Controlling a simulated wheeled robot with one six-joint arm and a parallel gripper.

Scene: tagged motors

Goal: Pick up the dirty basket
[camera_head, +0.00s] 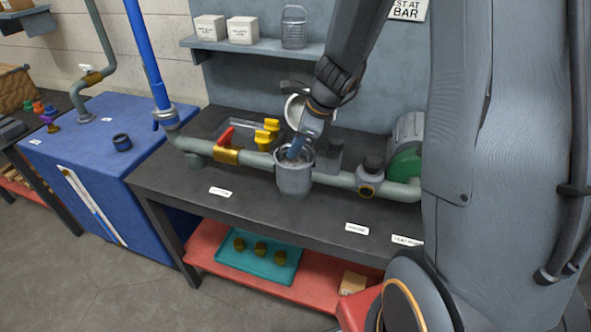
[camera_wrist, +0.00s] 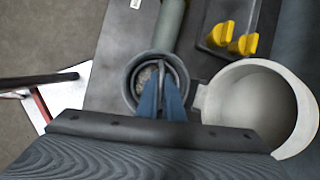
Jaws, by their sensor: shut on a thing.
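A grey cup-shaped strainer housing (camera_head: 294,180) stands open at the top in the pipe line on the bench; it also shows in the wrist view (camera_wrist: 132,70). The dirty basket (camera_wrist: 147,76) sits inside it, with speckled grey matter in it and its rim below or near the housing's mouth. My gripper (camera_head: 294,152) reaches down into the housing from above. Its blue fingers (camera_wrist: 161,98) are shut on the basket, at what looks like its handle. The fingers hide part of the basket. A clean-looking mesh basket (camera_head: 294,27) stands on the wall shelf.
The pipe (camera_head: 335,179) runs along the bench. The bench front (camera_head: 270,205) is mostly clear apart from labels.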

